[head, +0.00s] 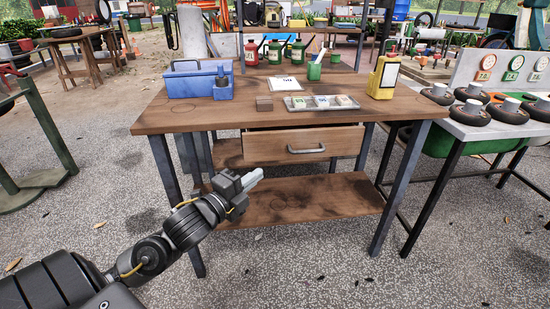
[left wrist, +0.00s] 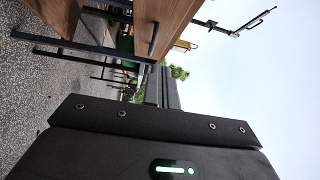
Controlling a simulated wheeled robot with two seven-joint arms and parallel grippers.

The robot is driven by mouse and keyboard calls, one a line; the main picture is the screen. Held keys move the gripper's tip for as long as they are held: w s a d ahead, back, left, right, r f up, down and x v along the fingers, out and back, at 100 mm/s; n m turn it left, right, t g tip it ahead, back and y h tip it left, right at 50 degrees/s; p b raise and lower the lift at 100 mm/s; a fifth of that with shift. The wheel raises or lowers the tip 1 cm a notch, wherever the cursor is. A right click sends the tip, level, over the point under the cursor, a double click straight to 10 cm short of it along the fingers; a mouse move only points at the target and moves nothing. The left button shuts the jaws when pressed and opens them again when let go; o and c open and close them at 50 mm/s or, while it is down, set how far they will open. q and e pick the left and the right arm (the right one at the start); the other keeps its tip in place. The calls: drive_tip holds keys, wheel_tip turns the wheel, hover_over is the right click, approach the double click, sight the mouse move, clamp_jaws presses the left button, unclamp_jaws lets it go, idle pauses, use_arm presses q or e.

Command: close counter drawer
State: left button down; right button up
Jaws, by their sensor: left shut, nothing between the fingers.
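The wooden counter (head: 200,118) has a drawer (head: 265,146) under its top, with a grey bar handle (head: 306,149) on the front. The drawer front seems to stand out a little from under the counter edge; how far is hard to tell. My left gripper (head: 256,185) is shut and empty, in front of and below the drawer, to the left of the handle and apart from it. In the left wrist view the drawer handle (left wrist: 154,37) shows sideways near the top. My right gripper is not in view.
A lower shelf (head: 320,200) lies below the drawer. A table with wheels (head: 510,113) stands at right.

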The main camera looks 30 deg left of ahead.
use_arm(q)
drive_tip(key=shift+y, duration=0.4)
drive_tip(key=w, duration=0.4)
drive_tip(key=w+a, duration=0.1)
drive_tip(key=w, duration=0.7)
drive_tip(key=shift+a+f, duration=0.2)
drive_tip(key=shift+f, duration=0.2)
drive_tip(key=shift+w+a, duration=0.5)
drive_tip(key=shift+w, duration=0.1)
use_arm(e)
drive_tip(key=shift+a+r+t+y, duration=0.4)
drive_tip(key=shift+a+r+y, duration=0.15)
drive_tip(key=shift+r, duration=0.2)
